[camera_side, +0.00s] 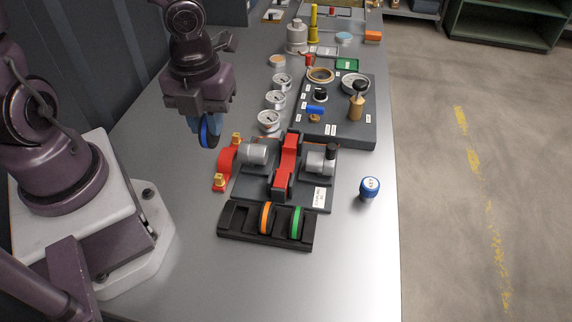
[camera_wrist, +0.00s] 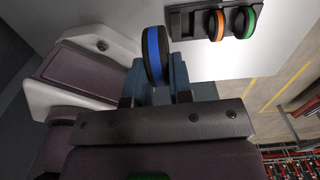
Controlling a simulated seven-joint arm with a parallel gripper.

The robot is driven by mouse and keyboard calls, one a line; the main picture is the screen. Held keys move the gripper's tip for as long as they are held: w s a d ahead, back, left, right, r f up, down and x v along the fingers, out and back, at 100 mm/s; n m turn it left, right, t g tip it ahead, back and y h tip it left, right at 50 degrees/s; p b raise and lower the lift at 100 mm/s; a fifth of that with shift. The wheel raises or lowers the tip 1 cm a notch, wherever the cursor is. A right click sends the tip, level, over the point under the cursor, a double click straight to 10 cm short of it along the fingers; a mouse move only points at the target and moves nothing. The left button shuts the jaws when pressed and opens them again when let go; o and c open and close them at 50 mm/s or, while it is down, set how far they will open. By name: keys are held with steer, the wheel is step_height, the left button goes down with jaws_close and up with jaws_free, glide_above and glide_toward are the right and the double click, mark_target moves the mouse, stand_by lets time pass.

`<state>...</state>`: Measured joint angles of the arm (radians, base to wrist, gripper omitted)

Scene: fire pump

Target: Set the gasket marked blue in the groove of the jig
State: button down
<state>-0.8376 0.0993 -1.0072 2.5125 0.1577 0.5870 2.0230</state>
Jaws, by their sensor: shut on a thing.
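The gasket marked blue, a black ring with a blue band (camera_wrist: 153,55), is held on edge between the fingers of my gripper (camera_wrist: 155,88). In the side view my gripper (camera_side: 205,122) is shut on this blue-banded gasket (camera_side: 205,134), in the air left of the fixture. A dark fixture plate (camera_side: 310,200), which looks like the jig, carries grey cylinders (camera_side: 254,153), a red central bar (camera_side: 286,165) and a red flange (camera_side: 226,160) with yellow clamps at its left. I cannot make out the groove.
A black rack (camera_side: 231,219) holds orange (camera_side: 266,218) and green (camera_side: 296,222) gaskets in front of the fixture; its left slots are empty. A blue-capped item (camera_side: 370,187) stands right. Gauges (camera_side: 268,121) and a dark panel (camera_side: 360,133) lie behind. The table's front is clear.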

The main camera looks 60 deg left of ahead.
steer(key=shift+w+d, duration=0.1)
steer(key=shift+w, duration=0.15)
steer(key=w+f, duration=0.3)
steer(key=w, duration=0.1)
steer(key=w+d+f, duration=0.1)
steer(key=w+f, duration=0.2)
steer(key=w, duration=0.1)
steer(key=w+f, duration=0.3)
steer(key=w, duration=0.1)
steer(key=shift+w+d+f, duration=0.1)
steer(key=shift+w+d, duration=0.25)
steer(key=shift+d, duration=0.05)
steer(key=shift+w+f, duration=0.2)
steer(key=shift+f, duration=0.05)
steer(key=shift+w+f, duration=0.15)
steer(key=shift+f, duration=1.5)
steer(key=shift+f, duration=0.2)
steer(key=c, duration=1)
jaws_free()
steer(key=shift+r, duration=0.15)
